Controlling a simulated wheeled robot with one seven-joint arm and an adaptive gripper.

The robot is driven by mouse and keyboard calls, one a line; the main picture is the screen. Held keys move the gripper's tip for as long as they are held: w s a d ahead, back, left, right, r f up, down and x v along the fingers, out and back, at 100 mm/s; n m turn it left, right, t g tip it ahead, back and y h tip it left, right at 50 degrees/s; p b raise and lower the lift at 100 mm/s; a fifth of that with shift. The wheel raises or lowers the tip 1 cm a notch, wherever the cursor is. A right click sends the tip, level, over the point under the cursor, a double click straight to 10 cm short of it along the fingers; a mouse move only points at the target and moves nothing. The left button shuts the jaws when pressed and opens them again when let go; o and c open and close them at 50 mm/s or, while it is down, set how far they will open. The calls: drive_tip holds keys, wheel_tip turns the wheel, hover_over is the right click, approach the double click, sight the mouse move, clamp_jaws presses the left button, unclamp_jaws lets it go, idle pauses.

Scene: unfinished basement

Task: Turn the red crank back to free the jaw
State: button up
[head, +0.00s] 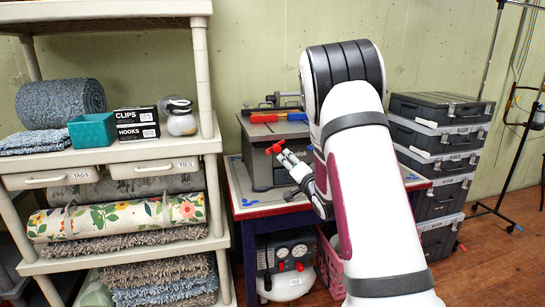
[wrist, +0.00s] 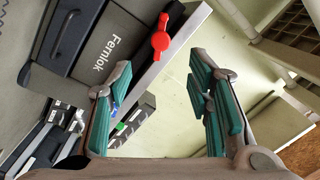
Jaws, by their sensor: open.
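The red crank (head: 275,148) shows at the front of a grey machine (head: 257,172) on the workbench. The knob appears beyond the fingertips, towards the upper middle of the gap, apart from both fingers. In the head view my arm hides part of the bench and the machine's right side. I cannot make out the jaw clearly.
A red and blue tool (head: 278,117) lies on top of the machine. A shelf (head: 110,153) with rugs and boxes stands on the left. Stacked dark cases (head: 437,140) stand on the right. Under the bench are a compressor (head: 287,265) and a pink crate (head: 330,262).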

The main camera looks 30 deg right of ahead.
sight(278, 150)
drive_tip(key=b+x, duration=0.1)
drive_tip(key=x, duration=1.2)
drive_tip(key=shift+w, duration=0.25)
clamp_jaws()
drive_tip(key=shift+n+b, duration=0.3)
drive_tip(key=n+b, duration=0.3)
drive_tip(key=n, duration=0.2)
drive_tip(key=n+g+b, duration=0.1)
drive_tip(key=n+b, duration=0.2)
drive_tip(key=n, duration=0.2)
drive_tip(key=shift+f+n+b, duration=0.1)
drive_tip(key=shift+n+b, duration=0.2)
drive_tip(key=shift+b, duration=0.05)
drive_tip(key=n+h+b, duration=0.1)
drive_tip(key=n+b, duration=0.8)
drive_tip(key=shift+n+b, duration=0.3)
